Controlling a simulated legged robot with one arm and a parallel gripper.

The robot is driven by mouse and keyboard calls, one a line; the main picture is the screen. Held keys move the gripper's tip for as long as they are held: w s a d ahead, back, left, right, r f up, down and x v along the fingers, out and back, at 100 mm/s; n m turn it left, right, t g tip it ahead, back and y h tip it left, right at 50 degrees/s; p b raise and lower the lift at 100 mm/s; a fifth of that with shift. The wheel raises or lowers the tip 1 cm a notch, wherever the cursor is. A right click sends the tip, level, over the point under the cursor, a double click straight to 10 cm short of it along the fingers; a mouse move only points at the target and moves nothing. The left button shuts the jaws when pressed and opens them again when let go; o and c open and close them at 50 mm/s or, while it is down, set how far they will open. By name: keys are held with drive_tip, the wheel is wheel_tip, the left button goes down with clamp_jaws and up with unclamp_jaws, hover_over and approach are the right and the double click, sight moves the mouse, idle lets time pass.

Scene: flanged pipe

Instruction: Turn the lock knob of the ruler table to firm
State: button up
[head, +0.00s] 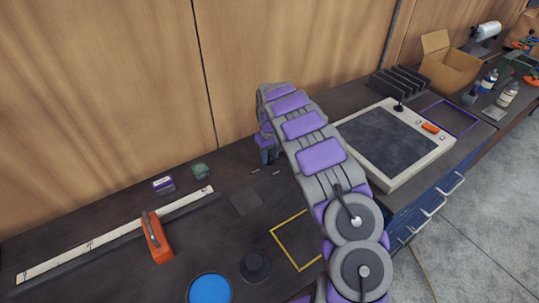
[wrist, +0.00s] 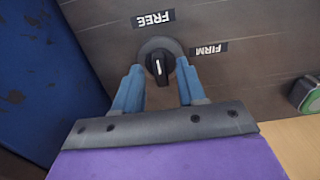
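In the wrist view, a black lock knob (wrist: 159,66) with a white mark sits on a round grey base on the dark table surface. The label FREE (wrist: 153,18) is above it and FIRM (wrist: 209,50) to its right, both upside down. The knob's bar runs nearly up and down in the picture. My gripper (wrist: 160,78) is open, with one blue finger on each side of the knob and gaps visible. In the head view my gripper (head: 268,156) points down at the dark table near the wall. The knob cannot be made out there.
A ruler strip (head: 110,238) with an orange-red block (head: 157,238) lies at left. A green item (head: 200,170) and a small purple-white box (head: 163,185) stand near the wall. A yellow frame (head: 292,243) lies in front; a white-framed panel (head: 390,145) is at right.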

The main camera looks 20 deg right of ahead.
drive_tip(key=shift+d, duration=0.15)
drive_tip(key=c, duration=0.3)
drive_tip(key=shift+a, duration=0.25)
clamp_jaws()
drive_tip(key=shift+r+m+p, duration=0.15)
drive_tip(key=shift+m+p, duration=0.15)
drive_tip(key=m+p, duration=0.2)
drive_tip(key=shift+m, duration=0.4)
drive_tip(key=m+p, duration=0.3)
drive_tip(key=m, duration=0.2)
drive_tip(key=m+p, duration=0.1)
drive_tip(key=m, duration=0.3)
drive_tip(key=shift+m+p, duration=0.3)
drive_tip(key=shift+m, duration=0.1)
drive_tip(key=shift+w+d+m+p, duration=0.1)
drive_tip(key=shift+m+p, duration=0.75)
drive_tip(key=shift+m, duration=1.45)
